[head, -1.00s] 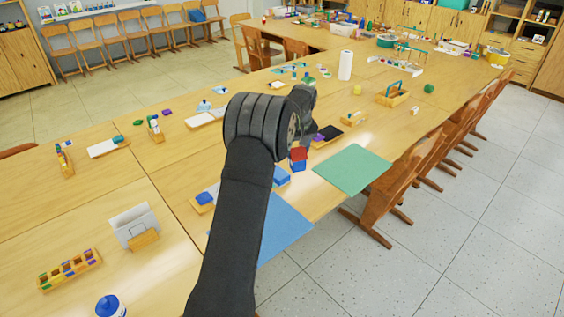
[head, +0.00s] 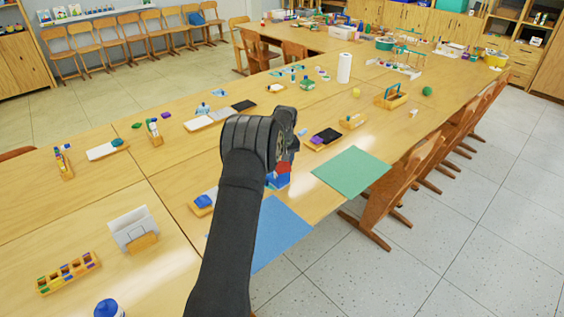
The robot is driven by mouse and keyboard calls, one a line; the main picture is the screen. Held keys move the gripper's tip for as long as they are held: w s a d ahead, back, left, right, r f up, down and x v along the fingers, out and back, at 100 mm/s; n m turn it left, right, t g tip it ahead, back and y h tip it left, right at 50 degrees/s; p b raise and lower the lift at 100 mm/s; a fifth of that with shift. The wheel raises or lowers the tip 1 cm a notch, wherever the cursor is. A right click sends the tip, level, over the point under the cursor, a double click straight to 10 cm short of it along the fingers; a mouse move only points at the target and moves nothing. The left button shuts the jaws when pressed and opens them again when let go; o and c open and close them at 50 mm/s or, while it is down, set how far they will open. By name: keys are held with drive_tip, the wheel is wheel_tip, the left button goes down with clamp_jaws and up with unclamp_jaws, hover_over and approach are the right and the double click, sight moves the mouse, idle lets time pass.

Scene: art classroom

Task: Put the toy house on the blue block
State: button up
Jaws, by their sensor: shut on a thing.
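The toy house (head: 284,167), with its red roof showing, hangs at my gripper (head: 290,156), just right of the wrist. My gripper is shut on it. The blue block (head: 279,181) shows directly below the house in the head view, on the table near the far edge of the blue mat. The house and the block overlap in the picture, so I cannot tell whether they touch. My arm hides part of the block and the fingers.
A blue mat (head: 280,235) and a green mat (head: 352,172) lie on the near tables. A dark tray (head: 323,138) lies behind the gripper. A blue item on a small wooden tray (head: 203,204) is left of my arm. Chairs (head: 405,180) line the right edge.

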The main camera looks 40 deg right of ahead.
sight(284, 167)
drive_tip(key=shift+f, duration=0.1)
drive_tip(key=o, duration=1)
drive_tip(key=r, duration=0.4)
drive_tip(key=s+r, duration=0.1)
drive_tip(key=r, duration=0.7)
drive_tip(key=shift+s+a, duration=0.35)
drive_tip(key=f, duration=0.4)
drive_tip(key=w+f, duration=0.1)
drive_tip(key=f, duration=0.6)
drive_tip(key=shift+w+d+f, duration=0.3)
drive_tip(key=shift+w+d, duration=0.05)
drive_tip(key=shift+w, duration=0.05)
drive_tip(key=shift+r, duration=1.7)
